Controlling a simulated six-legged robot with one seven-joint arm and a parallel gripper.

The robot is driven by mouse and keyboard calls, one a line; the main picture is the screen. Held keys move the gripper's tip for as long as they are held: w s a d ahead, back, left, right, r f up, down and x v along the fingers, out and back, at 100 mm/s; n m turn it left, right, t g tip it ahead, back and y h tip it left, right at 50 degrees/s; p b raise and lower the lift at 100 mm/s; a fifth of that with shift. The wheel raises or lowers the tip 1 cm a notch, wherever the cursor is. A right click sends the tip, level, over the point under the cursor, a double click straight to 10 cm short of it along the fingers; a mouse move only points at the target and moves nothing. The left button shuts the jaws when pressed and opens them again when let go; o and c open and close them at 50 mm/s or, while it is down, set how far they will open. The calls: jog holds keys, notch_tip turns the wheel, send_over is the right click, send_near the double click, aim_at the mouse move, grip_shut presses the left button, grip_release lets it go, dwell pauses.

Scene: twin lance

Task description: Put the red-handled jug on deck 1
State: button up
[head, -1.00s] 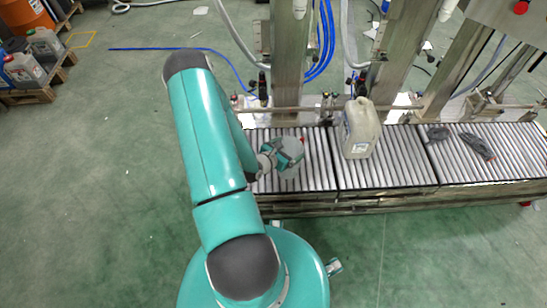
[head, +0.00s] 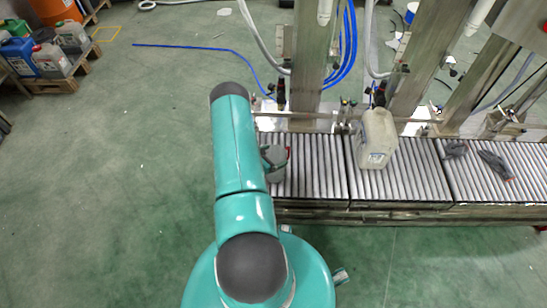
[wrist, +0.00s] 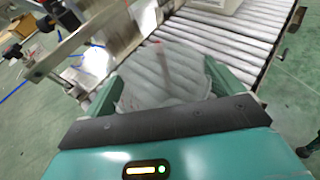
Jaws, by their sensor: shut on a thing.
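A see-through grey jug (head: 277,165) with a red handle strip is held at the end of my arm, over the left end of the roller conveyor (head: 315,170). My gripper (head: 267,160) is mostly hidden behind my arm in the head view. In the wrist view my gripper (wrist: 162,88) is shut on the jug (wrist: 165,75), with one teal finger on either side. The red strip shows on its far side, and rollers show through its body. I cannot tell whether the jug touches the rollers, nor which section is deck 1.
A cream canister (head: 377,138) stands on the middle conveyor section. Steel posts (head: 309,60) and hoses rise behind the rollers. Several containers (head: 50,58) stand on pallets at the far left.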

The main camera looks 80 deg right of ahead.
jog(key=shift+f, duration=0.5)
jog(key=o, duration=1)
jog(key=shift+f, duration=0.15)
jog(key=v, duration=1.2)
